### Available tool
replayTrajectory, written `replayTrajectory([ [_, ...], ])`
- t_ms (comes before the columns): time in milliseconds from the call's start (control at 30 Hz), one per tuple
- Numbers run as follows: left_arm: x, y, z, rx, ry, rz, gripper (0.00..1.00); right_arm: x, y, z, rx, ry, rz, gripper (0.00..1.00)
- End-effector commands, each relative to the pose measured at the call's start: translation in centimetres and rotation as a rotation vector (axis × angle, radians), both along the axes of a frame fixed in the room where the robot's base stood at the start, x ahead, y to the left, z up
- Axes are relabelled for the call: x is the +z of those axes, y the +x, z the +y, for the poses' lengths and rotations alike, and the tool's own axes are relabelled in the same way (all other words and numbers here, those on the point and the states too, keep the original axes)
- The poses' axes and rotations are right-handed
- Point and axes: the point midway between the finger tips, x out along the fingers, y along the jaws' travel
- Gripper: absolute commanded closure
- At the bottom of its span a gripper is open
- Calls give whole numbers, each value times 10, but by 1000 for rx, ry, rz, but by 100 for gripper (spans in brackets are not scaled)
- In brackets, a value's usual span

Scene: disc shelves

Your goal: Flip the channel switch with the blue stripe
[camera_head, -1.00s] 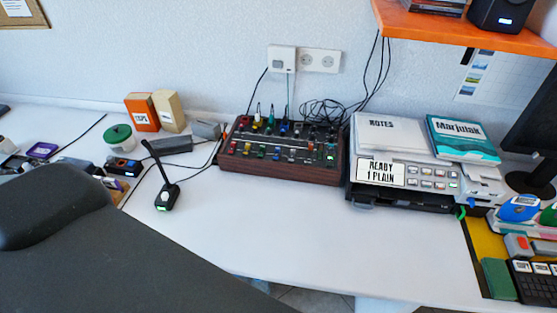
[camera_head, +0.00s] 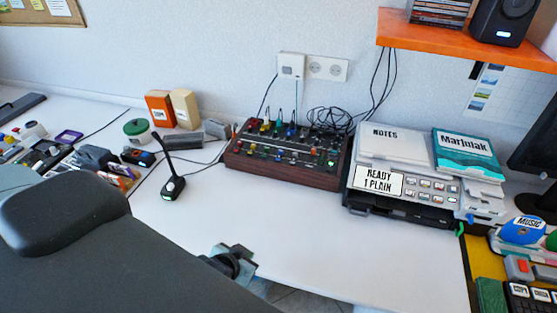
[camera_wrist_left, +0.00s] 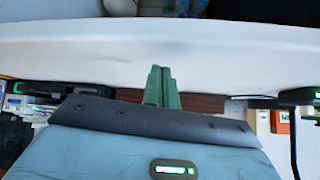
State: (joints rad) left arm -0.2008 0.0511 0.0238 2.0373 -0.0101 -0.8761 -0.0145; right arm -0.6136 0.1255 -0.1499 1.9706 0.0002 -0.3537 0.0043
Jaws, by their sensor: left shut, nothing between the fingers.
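The mixer (camera_head: 240,172) is a wood-sided dark box with rows of coloured caps and sliders, standing at the back of the desk. Blue parts show on it, but which switch bears the blue stripe is too small to tell. My left gripper (camera_head: 238,262) is low at the desk's front edge, in front of the mixer and well apart from it. In the left wrist view its green fingers (camera_wrist_left: 162,84) are shut together and empty. A reddish-brown strip of the mixer (camera_wrist_left: 208,103) shows behind them. My right gripper is in neither view.
A microphone (camera_head: 172,186) stands left of the mixer. A printer (camera_head: 400,212) with notes and a book on top stands close to its right. An orange shelf (camera_head: 450,48) overhangs the back right. The desk (camera_head: 300,220) in front of the mixer is clear.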

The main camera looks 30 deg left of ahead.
Motion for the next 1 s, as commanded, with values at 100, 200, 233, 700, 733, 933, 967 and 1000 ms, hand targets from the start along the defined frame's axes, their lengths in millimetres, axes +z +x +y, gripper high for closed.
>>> replayTrajectory([
  [100, 9, 41, 13, 30, 4, -114, 100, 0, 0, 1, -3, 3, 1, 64],
  [200, 23, 81, 25, 59, 5, -234, 100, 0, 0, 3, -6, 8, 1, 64],
  [233, 28, 94, 30, 70, 5, -273, 100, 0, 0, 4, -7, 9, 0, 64],
  [700, 104, 212, 70, 180, 2, -703, 100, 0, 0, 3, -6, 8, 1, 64],
  [733, 105, 213, 71, 182, 2, -711, 100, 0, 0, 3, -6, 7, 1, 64],
  [933, 108, 216, 72, 186, 2, -726, 100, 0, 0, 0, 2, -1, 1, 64],
  [967, 108, 216, 72, 186, 1, -725, 100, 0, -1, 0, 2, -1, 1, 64],
  [1000, 108, 216, 72, 186, 1, -725, 100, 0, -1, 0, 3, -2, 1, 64],
])
